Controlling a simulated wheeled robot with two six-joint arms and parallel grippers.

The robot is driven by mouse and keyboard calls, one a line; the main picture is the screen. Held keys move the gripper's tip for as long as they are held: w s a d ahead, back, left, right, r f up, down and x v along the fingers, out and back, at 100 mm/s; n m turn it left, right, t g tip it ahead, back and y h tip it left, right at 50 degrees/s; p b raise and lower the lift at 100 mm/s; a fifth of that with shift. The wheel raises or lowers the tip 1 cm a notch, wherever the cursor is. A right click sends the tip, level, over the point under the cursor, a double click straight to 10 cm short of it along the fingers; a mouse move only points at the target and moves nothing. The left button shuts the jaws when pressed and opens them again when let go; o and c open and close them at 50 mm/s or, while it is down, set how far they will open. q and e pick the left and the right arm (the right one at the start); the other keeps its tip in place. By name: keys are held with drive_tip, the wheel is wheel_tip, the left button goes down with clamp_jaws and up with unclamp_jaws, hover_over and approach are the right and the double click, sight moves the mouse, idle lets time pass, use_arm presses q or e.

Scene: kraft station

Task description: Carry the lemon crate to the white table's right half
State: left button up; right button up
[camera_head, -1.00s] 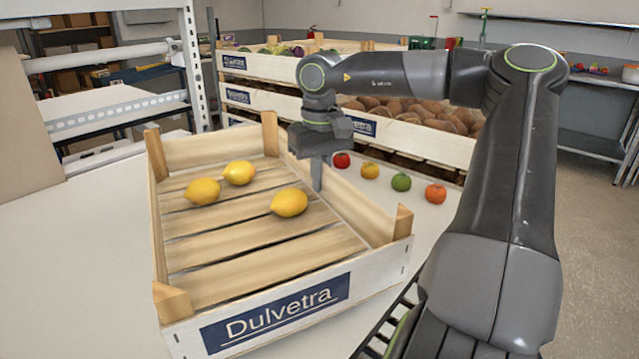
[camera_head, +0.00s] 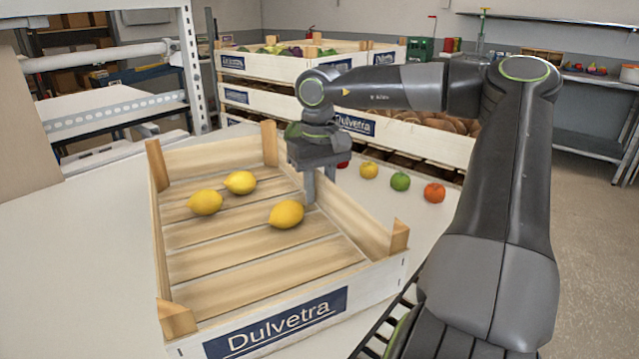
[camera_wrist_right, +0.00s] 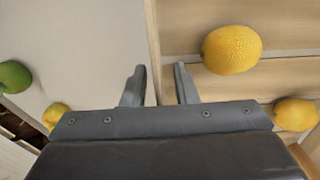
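The wooden lemon crate (camera_head: 175,318), with a blue Dulvetra label, is on the white table (camera_head: 70,270) at the left and centre of the head view. Three lemons lie on its slatted floor: one (camera_head: 205,201) at left, one (camera_head: 240,182) behind it, one (camera_head: 286,213) at right. My right gripper (camera_head: 320,184) is at the crate's right wall, pointing down. In the right wrist view its fingers (camera_wrist_right: 160,82) are apart, with the wall's top edge (camera_wrist_right: 151,35) between them and a gap beside the right finger. My left gripper is not in view.
Right of the crate stand a yellow fruit (camera_head: 369,170), a green fruit (camera_head: 400,181) and an orange fruit (camera_head: 434,193); a red one is mostly hidden by my gripper. Stacked produce crates (camera_head: 450,150) stand behind. Bare table lies left of the crate.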

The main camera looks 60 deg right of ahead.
wheel_tip(320, 180, up, 12)
drive_tip(key=shift+r+p, duration=0.15)
drive_tip(key=shift+p, duration=1)
